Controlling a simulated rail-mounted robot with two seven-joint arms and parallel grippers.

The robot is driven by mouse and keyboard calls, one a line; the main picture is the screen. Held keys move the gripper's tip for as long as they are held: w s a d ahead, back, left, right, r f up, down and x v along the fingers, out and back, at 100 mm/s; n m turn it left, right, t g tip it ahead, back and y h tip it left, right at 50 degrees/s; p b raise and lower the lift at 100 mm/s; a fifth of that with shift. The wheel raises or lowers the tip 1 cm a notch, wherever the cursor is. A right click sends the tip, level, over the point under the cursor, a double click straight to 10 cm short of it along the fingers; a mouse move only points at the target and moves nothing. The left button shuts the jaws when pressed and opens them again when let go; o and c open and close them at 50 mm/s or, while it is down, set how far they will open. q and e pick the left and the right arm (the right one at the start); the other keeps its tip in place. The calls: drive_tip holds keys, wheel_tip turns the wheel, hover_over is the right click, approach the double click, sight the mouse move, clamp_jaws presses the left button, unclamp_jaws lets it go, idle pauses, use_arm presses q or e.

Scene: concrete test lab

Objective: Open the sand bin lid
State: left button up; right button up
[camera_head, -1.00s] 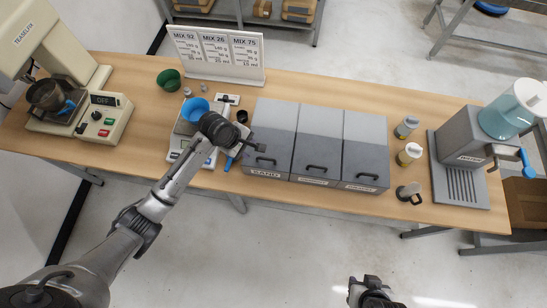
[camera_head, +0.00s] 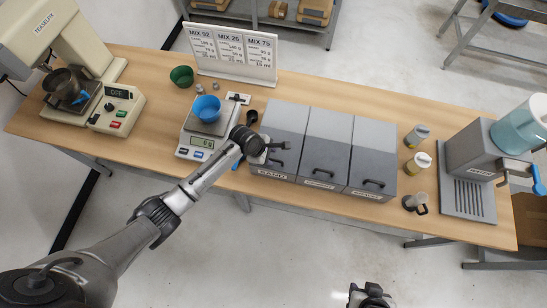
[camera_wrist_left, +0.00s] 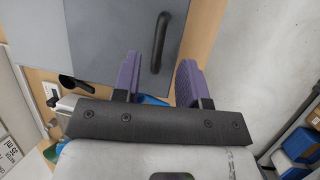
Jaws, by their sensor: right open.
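The sand bin (camera_head: 285,113) is the leftmost of three grey bins on the wooden table, with a SAND label on its front. Its lid is down. The dark bar handle (camera_head: 278,163) is on the lid's sloping front; the handle (camera_wrist_left: 161,40) also shows in the left wrist view. My left gripper (camera_head: 281,146) is over the bin's front, close to the handle. In the left wrist view its two purple fingers (camera_wrist_left: 159,66) are apart, with the handle's lower end between them in the picture; contact cannot be seen. My right gripper (camera_head: 369,292) is open at the bottom, away from the table.
Two more lidded bins (camera_head: 327,130) stand right beside it. Left are a scale (camera_head: 193,153) with a blue bowl (camera_head: 207,108), and a mixer (camera_head: 65,60). Right are small jars (camera_head: 418,163) and a water dispenser (camera_head: 470,150). A recipe sign (camera_head: 233,52) stands behind.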

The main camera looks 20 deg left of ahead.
sight(275, 160)
use_arm(q)
drive_tip(key=shift+x, duration=2.1)
drive_tip(key=shift+c, duration=0.4)
clamp_jaws()
